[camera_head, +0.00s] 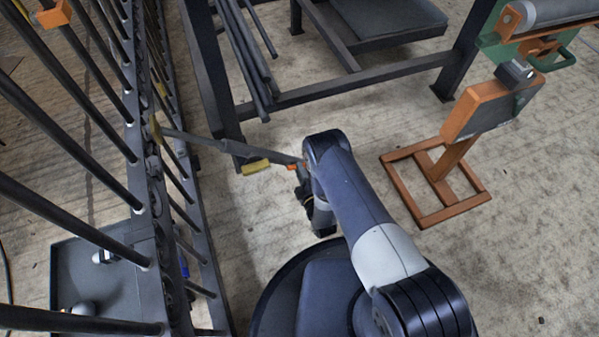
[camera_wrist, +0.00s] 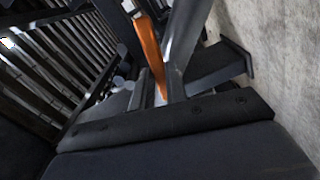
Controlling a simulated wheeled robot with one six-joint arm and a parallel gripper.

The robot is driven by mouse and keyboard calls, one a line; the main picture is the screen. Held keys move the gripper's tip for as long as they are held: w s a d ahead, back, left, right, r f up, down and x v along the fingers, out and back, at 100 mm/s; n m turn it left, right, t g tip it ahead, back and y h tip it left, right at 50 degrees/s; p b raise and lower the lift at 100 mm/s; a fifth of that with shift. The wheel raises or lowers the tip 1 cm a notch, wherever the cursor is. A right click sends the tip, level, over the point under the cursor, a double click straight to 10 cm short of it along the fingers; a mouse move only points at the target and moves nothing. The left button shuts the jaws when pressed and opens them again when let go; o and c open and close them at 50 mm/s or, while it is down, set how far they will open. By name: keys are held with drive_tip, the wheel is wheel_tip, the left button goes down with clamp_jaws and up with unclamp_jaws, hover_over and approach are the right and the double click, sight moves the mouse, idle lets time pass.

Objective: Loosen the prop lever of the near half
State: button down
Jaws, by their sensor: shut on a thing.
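The prop lever is a grey bar (camera_head: 205,142) that runs from the scroll gate (camera_head: 155,210) at the left to my gripper (camera_head: 301,168). It has a yellow block (camera_head: 256,167) along its length and orange at its right end. In the wrist view my gripper (camera_wrist: 160,88) is shut on an orange piece (camera_wrist: 148,45), which appears to be the lever's end. In the head view my wrist and arm partly hide the fingers and the grip. A yellow piece (camera_head: 155,128) shows where the bar meets the gate.
A dark steel rack (camera_head: 350,75) stands behind, with loose rods (camera_head: 248,50) on it. An orange-framed stand (camera_head: 447,185) is on the floor at the right. A grey tray (camera_head: 85,275) lies at the lower left, beyond the gate bars. Bare floor lies between rack and stand.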

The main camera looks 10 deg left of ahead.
drive_tip(key=shift+r+n, duration=0.15)
drive_tip(key=shift+n, duration=0.35)
drive_tip(key=c, duration=1.4)
unclamp_jaws()
drive_tip(key=shift+d, duration=0.1)
